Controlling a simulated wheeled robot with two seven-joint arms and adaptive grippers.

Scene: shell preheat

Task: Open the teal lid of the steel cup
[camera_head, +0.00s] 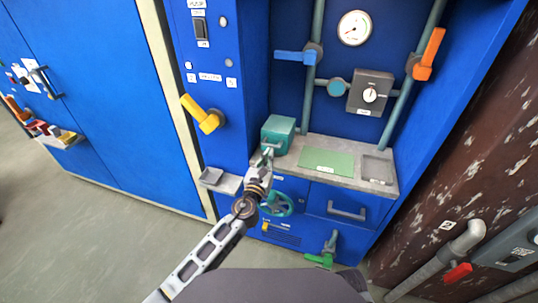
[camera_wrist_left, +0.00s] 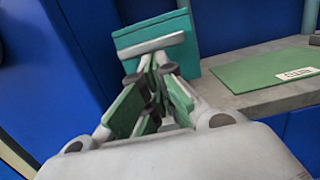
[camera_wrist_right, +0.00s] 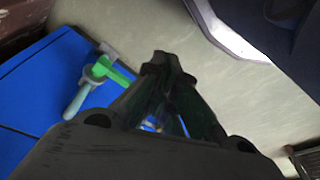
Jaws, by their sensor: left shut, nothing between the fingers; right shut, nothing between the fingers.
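A teal box-shaped piece (camera_head: 278,131), which looks like the lid, stands at the left end of the grey counter. In the left wrist view the teal piece (camera_wrist_left: 183,30) rises just beyond my fingertips, with a pale grey bar across its near side. I cannot make out the steel cup separately. My left gripper (camera_head: 264,157) is shut and empty, close in front of the teal piece; it also shows in the left wrist view (camera_wrist_left: 152,66). I cannot tell whether it touches. My right gripper (camera_wrist_right: 157,66) is shut and empty, away from the counter top.
The counter (camera_head: 345,178) also bears a green mat (camera_head: 326,161) and a recessed tray (camera_head: 377,169). A yellow handle (camera_head: 203,114) sticks out at left. A grey ledge (camera_head: 220,181) and teal handwheel (camera_head: 277,204) flank my left wrist. A green-handled valve (camera_wrist_right: 112,71) is near my right gripper.

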